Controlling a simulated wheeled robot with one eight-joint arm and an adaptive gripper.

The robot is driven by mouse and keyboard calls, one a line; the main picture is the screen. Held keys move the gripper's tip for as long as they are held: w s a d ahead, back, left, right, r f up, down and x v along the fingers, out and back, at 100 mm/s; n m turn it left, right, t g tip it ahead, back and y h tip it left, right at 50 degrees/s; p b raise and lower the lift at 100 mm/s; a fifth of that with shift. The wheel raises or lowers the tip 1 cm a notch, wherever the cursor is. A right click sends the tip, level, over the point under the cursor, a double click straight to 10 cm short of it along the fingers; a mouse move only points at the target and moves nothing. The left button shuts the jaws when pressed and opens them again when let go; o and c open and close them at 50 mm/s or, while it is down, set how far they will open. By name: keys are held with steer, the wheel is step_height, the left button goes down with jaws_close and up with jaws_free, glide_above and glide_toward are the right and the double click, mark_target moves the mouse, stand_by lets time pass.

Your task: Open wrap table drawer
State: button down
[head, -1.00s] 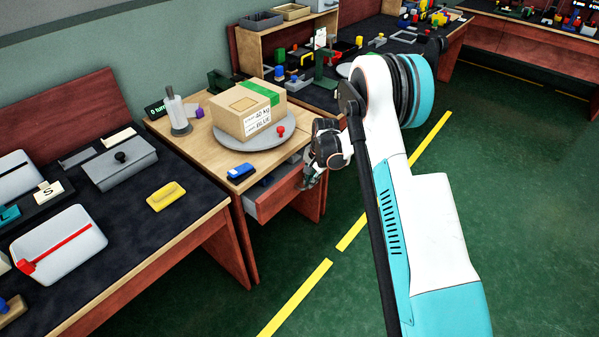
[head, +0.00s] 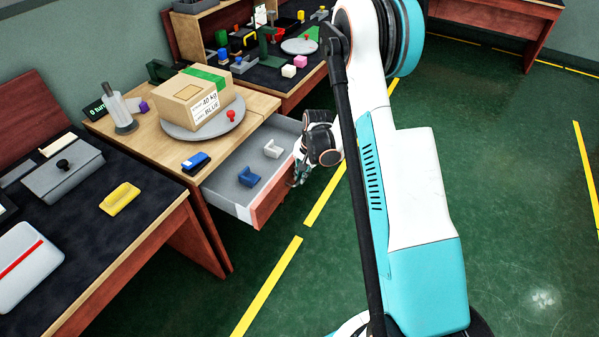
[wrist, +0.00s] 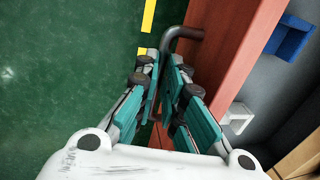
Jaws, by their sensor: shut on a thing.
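The wrap table (head: 152,136) has its drawer (head: 232,180) pulled well out, its grey inside showing in the head view. A blue piece (head: 249,177) and a white piece (head: 273,149) lie in it. The drawer's red front (head: 270,194) faces right. In the wrist view, the dark bar handle (wrist: 184,33) stands off the red front (wrist: 235,60). My gripper (wrist: 165,62) is shut on the handle, its teal fingers beside the front. In the head view my gripper (head: 303,176) is at the drawer front, its fingertips partly hidden.
On the wrap table are a cardboard box (head: 196,100) on a grey turntable (head: 205,130), a blue block (head: 196,162) and a roll holder (head: 119,112). A dark-topped table (head: 120,225) stands at left. Green floor with yellow lines lies clear at right.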

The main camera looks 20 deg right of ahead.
steer(key=c, duration=2)
jaws_free()
steer(key=shift+o, duration=0.2)
step_height(320, 180, up, 12)
steer(key=s+d, duration=0.1)
steer(key=shift+s+d, duration=0.15)
steer(key=shift+s, duration=0.2)
steer(key=shift+f, duration=0.1)
